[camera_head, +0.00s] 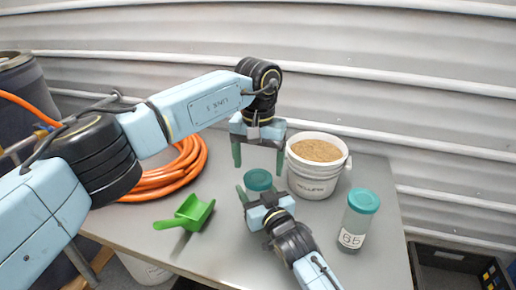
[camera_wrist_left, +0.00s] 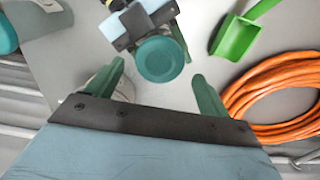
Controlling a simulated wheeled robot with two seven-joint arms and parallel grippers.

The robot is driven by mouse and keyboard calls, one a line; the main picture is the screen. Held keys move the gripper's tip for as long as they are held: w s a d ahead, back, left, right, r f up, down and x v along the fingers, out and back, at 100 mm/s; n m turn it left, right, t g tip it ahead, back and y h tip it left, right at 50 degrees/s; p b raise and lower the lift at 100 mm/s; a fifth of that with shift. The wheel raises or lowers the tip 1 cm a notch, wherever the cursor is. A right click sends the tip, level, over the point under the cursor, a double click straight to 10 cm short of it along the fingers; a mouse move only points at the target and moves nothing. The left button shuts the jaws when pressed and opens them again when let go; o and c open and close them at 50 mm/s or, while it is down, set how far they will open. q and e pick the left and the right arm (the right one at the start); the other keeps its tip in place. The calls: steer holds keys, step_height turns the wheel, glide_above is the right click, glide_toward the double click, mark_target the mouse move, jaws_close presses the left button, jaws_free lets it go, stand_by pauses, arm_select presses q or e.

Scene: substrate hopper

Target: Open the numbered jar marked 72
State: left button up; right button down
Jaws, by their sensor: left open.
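A jar with a teal lid (camera_head: 258,180) stands upright on the table, and its lid (camera_wrist_left: 160,58) shows from above in the left wrist view. Its number is hidden. My left gripper (camera_head: 258,160) is open and empty, pointing down just above this lid. My right gripper (camera_head: 259,191) reaches in from the front with its fingers on either side of the jar, below the lid; I cannot tell whether they press on it. A second clear jar (camera_head: 358,224) with a teal lid, labelled 65, stands to the right.
A white bucket (camera_head: 320,187) of brown granules stands close behind the jar, to the right. A green scoop (camera_head: 188,213) and a coiled orange hose (camera_head: 150,187) lie to the left. The grey table (camera_head: 215,250) is clear at the front. A corrugated wall (camera_head: 400,100) is behind.

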mark_target(258, 177)
arm_select(q)
steer(key=shift+f, duration=2)
steer(key=shift+c, duration=0.4)
steer(key=c, duration=0.9)
steer(key=n, duration=0.3)
steer(key=shift+n, duration=0.4)
steer(key=n, duration=0.5)
steer(key=shift+n, duration=0.3)
steer(key=n, duration=0.3)
steer(key=shift+n, duration=0.3)
steer(key=n, duration=0.4)
steer(key=shift+r, duration=0.1)
steer(key=o, duration=1.1)
steer(key=shift+c, duration=0.2)
